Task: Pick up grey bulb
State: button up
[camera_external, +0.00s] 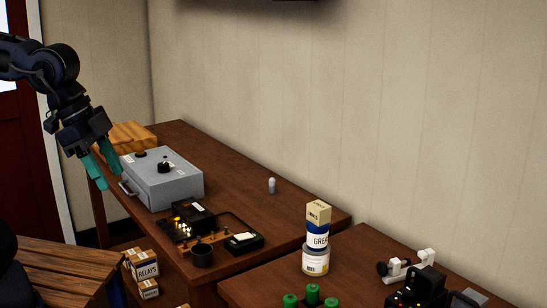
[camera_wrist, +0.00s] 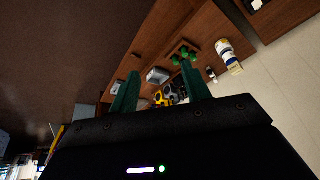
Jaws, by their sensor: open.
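A small pale grey-white bulb (camera_external: 271,186) stands upright on the brown wooden desk (camera_external: 240,185), towards its back right, in the external view. My gripper (camera_external: 108,178) is at the upper left, raised, with its teal fingers pointing down, left of the grey metal box and well away from the bulb. The fingers are apart and nothing is between them. In the wrist view my gripper (camera_wrist: 160,70) also shows its two fingers spread. I cannot make out the bulb with certainty there.
A grey metal box (camera_external: 165,182) with a knob and a black device (camera_external: 190,220) stand on the desk. The desk around the bulb is clear.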

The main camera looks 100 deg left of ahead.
jog(key=w+a, duration=1.5)
jog(key=w, duration=0.1)
jog(key=w+a+f+n, duration=0.1)
jog(key=w+a+f, duration=0.3)
jog(key=a, duration=0.6)
jog(key=w+a+f, duration=0.3)
jog(key=a, duration=0.7)
jog(key=n+t+y, duration=0.2)
jog(key=n, duration=0.1)
send_over(275, 192)
jog(key=s+d, duration=0.1)
jog(key=s, duration=0.5)
notch_tip(275, 192, down, 21)
jog(key=shift+x, duration=5.6)
jog(key=shift+s+d+f, duration=0.1)
jog(key=shift+d+f, duration=0.05)
jog(key=shift+d, duration=0.05)
grip_shut()
jog(key=shift+g, duration=0.3)
